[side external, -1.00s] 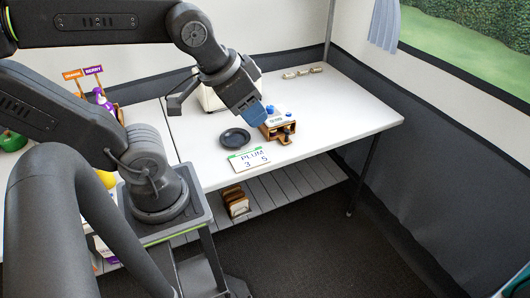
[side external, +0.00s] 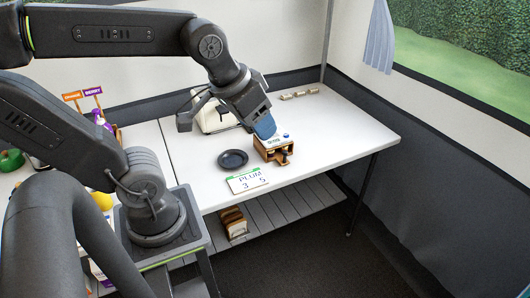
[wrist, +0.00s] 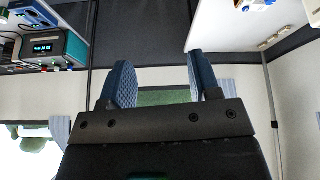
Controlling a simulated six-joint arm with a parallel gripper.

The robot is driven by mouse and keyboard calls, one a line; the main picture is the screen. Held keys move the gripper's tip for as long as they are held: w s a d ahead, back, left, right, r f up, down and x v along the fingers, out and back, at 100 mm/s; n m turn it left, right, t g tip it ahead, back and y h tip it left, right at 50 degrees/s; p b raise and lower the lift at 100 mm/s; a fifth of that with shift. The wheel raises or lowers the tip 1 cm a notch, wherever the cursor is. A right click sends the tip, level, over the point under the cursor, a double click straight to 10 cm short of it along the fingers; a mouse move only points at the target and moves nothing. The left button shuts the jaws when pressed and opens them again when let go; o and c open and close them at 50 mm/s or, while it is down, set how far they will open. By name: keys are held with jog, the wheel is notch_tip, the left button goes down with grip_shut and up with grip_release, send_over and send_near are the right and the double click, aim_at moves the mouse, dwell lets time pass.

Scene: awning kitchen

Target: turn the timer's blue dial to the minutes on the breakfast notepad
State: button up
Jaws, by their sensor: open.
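The breakfast notepad (side external: 247,181), a white card with a green top edge, lies near the table's front edge and reads "PLUM" with "3" and "5" below. The timer (side external: 277,141) has a pale top with a small blue part (side external: 286,135) and sits on a brown wooden stand (side external: 271,155). My gripper (side external: 264,129) is over the timer's left part and hides some of it; I cannot tell whether they touch. In the wrist view my gripper (wrist: 160,80) is open, with nothing between its blue pads. The timer's edge (wrist: 258,5) shows at the top right there.
A dark round plate (side external: 233,160) lies left of the timer. A cream appliance (side external: 213,117) stands behind my gripper. Small pale items (side external: 299,94) lie at the back of the white table (side external: 345,135). The table's right side is clear. A device with a lit display (wrist: 45,47) shows in the wrist view.

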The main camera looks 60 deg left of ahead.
jog(key=w+a+n+g, duration=0.2)
jog(key=w+a+n, duration=0.5)
jog(key=w, duration=0.2)
jog(key=w+a+f+n+g, duration=0.1)
jog(key=w+a+f+n, duration=0.2)
jog(key=w+a+n, duration=0.4)
jog(key=w+a+f+n+g, duration=0.1)
jog(key=w+a+f+n, duration=0.3)
jog(key=a, duration=0.6)
jog(key=a+f+n+g, duration=0.1)
jog(key=a+f+n, duration=0.6)
jog(key=a, duration=0.3)
notch_tip(320, 180, down, 14)
jog(key=shift+s+a, duration=0.15)
jog(key=c, duration=0.9)
